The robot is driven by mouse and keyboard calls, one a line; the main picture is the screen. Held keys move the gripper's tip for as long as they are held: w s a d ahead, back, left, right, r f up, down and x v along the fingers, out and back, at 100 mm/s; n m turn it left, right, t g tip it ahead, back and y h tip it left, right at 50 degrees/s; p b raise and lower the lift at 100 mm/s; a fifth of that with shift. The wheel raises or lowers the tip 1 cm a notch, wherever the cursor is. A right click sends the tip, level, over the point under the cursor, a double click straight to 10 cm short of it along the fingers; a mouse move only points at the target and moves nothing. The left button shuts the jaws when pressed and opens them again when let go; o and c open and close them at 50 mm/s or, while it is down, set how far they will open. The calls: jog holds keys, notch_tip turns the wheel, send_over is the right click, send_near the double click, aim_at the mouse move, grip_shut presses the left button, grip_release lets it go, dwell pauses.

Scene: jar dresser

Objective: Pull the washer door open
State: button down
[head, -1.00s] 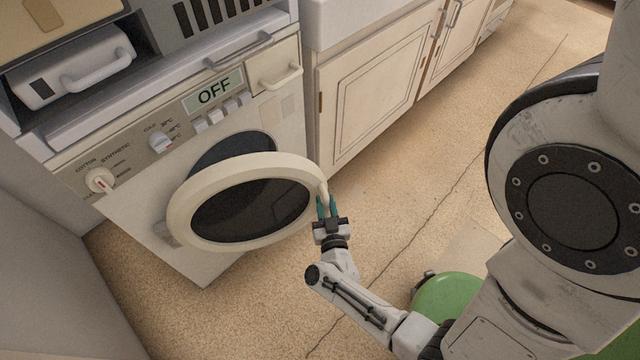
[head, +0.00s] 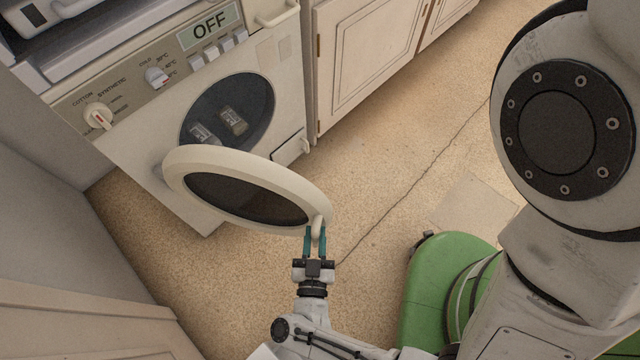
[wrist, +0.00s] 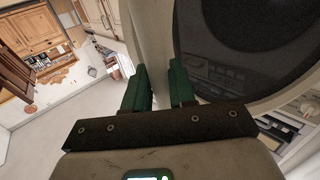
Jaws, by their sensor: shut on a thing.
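The white washer (head: 120,160) stands at the left, its display reading OFF. Its round door (head: 250,160), a cream ring with dark glass, is swung well out on its left-side hinge. The dark drum opening (head: 262,110) shows behind it, with two small jar-like items (head: 233,121) inside. My gripper (head: 316,238) is shut on the door's handle (head: 318,226) at the door's outer edge. In the wrist view the green fingers (wrist: 158,88) reach to the door ring (wrist: 152,40); the handle is mostly hidden between them.
Cream cabinets (head: 360,60) line the wall right of the washer. A grey side panel (head: 40,200) and a pale cabinet top (head: 80,320) stand at the left.

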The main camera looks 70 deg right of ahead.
aim_at(316, 236)
jog(key=shift+w+a, duration=0.1)
jog(key=shift+a, duration=0.2)
jog(key=c, duration=1.1)
grip_release()
jog(key=r, duration=0.1)
jog(key=r+p, duration=0.2)
jog(key=r, duration=0.1)
jog(key=shift+s, duration=0.3)
jog(key=s+r+p, duration=0.1)
jog(key=s+r, duration=0.3)
jog(key=s, duration=0.2)
jog(key=s+a+r+p, duration=0.1)
jog(key=s+r+p, duration=0.1)
jog(key=s+r, duration=0.3)
jog(key=shift+s+p, duration=0.3)
jog(key=shift+s, duration=0.9)
jog(key=shift+c, duration=0.2)
